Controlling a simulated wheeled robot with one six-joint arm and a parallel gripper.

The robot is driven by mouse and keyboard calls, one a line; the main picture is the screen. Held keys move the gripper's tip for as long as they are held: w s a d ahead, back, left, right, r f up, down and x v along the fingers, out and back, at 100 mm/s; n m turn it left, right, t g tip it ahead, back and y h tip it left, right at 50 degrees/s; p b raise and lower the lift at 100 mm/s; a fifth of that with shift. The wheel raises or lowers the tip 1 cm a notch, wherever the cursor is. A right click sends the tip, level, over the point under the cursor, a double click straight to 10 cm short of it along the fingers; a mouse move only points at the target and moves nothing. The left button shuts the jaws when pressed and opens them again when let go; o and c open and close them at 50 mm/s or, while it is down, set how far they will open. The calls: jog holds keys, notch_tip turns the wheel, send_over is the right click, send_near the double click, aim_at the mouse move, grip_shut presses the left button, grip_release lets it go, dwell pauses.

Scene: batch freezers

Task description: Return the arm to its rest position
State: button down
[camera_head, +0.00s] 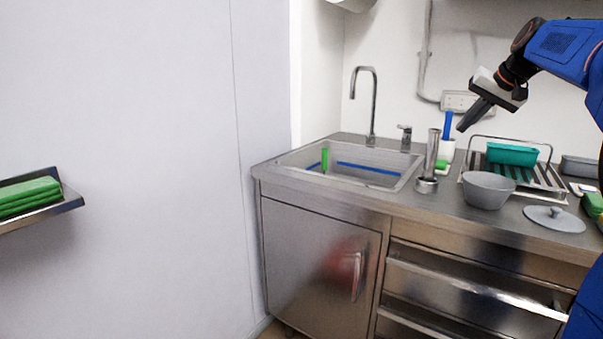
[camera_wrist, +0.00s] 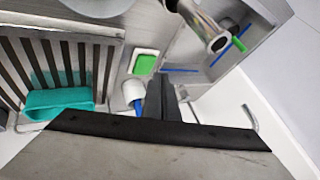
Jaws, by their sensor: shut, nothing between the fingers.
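My gripper (camera_head: 466,124) is held in the air above the back of the steel counter in the head view, on the end of my blue arm. Its fingers point down and to the left. They are shut and hold nothing. In the wrist view the dark fingers (camera_wrist: 163,100) show together at the middle, above the counter and beside a white cup (camera_wrist: 133,91) with a blue handle in it. The gripper looks clear of the things below it.
The sink (camera_head: 305,158) with its tap (camera_head: 373,100) is at the left of the counter. A steel cylinder (camera_head: 430,160), a grey bowl (camera_head: 488,189), a rack with a teal tray (camera_head: 512,154), and a grey lid (camera_head: 554,218) stand to the right. Green cloths lie on the left shelf (camera_head: 60,206).

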jog(key=s+a+f+n+g, duration=0.1)
jog(key=s+a+f, duration=0.3)
jog(key=s, duration=0.3)
jog(key=s+a+f+h, duration=0.1)
jog(key=s+a+f, duration=0.4)
jog(key=s, duration=0.2)
jog(key=s+a+f+n+g, duration=0.1)
jog(key=s+a+f, duration=0.3)
jog(key=s, duration=0.3)
jog(key=s+a+f+n+h, duration=0.1)
jog(key=s+a+f+n, duration=0.1)
jog(key=s+f, duration=1.8)
jog(key=shift+s+a+n, duration=0.3)
jog(key=shift+s+a, duration=0.1)
jog(key=shift+a, duration=0.45)
